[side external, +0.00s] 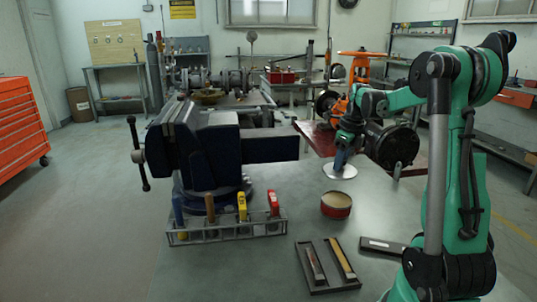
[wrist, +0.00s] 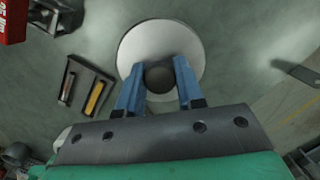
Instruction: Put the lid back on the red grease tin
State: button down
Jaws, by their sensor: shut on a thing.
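The red grease tin (side external: 336,207) stands upright on the grey bench in the side view. I cannot make it out in the wrist view. The lid is a pale round disc (side external: 340,172) with a dark knob; it also shows in the wrist view (wrist: 160,32). My gripper (side external: 342,158) points down with its blue fingers shut on the lid's knob (wrist: 160,77). In the side view the lid is level, beyond the tin and apart from it. It seems to hang above the bench, but its exact height is hard to tell.
A large dark vise (side external: 215,140) stands left on the bench. In front of it is a tool rack (side external: 228,233) with several handles. A black tray (side external: 318,285) holding two bars lies near the front, with a dark flat bar (side external: 385,246) to its right.

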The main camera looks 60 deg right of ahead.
jog(key=shift+s+a+f, duration=0.2)
jog(key=shift+a+f, duration=0.2)
jog(key=shift+f, duration=3.1)
jog(key=shift+f, duration=0.15)
grip_release()
jog(key=shift+r, duration=3.5)
